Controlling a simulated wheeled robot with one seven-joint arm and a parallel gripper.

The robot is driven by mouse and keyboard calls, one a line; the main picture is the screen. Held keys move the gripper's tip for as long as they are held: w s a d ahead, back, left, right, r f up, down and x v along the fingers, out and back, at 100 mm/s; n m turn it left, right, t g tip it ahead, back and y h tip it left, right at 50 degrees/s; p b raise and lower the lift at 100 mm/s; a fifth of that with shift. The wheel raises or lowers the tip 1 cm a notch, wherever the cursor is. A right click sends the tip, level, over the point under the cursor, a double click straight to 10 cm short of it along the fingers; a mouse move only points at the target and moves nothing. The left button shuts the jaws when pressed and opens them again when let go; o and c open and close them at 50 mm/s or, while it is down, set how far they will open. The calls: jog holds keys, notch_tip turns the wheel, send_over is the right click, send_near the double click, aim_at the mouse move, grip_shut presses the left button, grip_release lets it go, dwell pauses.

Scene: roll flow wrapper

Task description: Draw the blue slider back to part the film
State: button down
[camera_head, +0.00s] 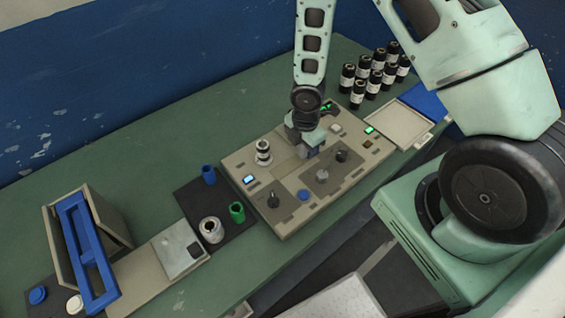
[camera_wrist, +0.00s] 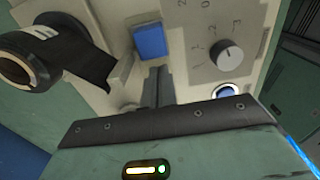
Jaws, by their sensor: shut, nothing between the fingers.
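The blue slider, as far as I can tell a small blue block (camera_wrist: 150,41), sits on the beige panel just beyond my fingertips in the wrist view. In the head view a blue block (camera_head: 313,152) shows below my gripper. My gripper (camera_wrist: 158,72) is shut and empty, its dark fingers together and pointing at the panel. A small gap shows between fingertips and block in the picture; I cannot tell whether they touch. A roll with black film (camera_wrist: 38,62) lies left of the fingers, its film strip reaching towards them.
The beige panel (camera_head: 340,195) carries several knobs, a blue button (camera_head: 304,195) and lit displays. A grey knob (camera_wrist: 227,55) is right of the fingers. Several black bottles (camera_head: 375,72) stand behind. A blue frame (camera_head: 85,255) and green cup (camera_head: 237,211) are at left.

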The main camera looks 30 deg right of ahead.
notch_tip(320, 180, up, 8)
jog(key=p, duration=0.7)
dwell(0.5)
jog(key=s+a+r+m+b, duration=0.5)
jog(key=a+r+m+b, duration=0.15)
jog(key=a+r, duration=0.5)
jog(key=s+a+r+m+b, duration=0.2)
jog(key=s+r+m, duration=0.1)
jog(key=s, duration=0.4)
jog(key=s+a+r+m+b, duration=0.1)
jog(key=s+a+r+m, duration=0.1)
jog(key=s, duration=0.6)
jog(key=shift+r+m+y+b, duration=0.3)
jog(key=shift+r+m+b, duration=0.15)
jog(key=shift+r, duration=0.15)
